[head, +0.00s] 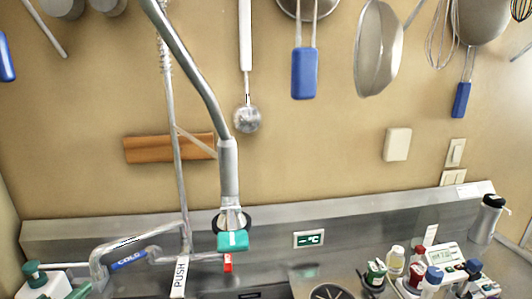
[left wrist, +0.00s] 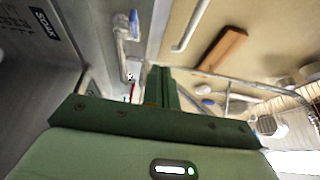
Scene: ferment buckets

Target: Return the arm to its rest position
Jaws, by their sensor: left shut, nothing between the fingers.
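My left gripper (head: 78,291) shows only as a small green piece at the bottom left edge of the head view, beside the soap bottle. In the left wrist view my left gripper's dark green fingers (left wrist: 160,76) are shut together with nothing between them, above the pale green housing. They point toward the sink wall. Most of the left arm is out of the head view. My right gripper is not in either view.
The cold tap (head: 130,257), the hanging spray hose nozzle (head: 230,175) and the soap bottle (head: 36,275) stand near the left gripper. Several bottles (head: 434,276) crowd the right side. Utensils such as the ladle (head: 247,118) hang on the wall.

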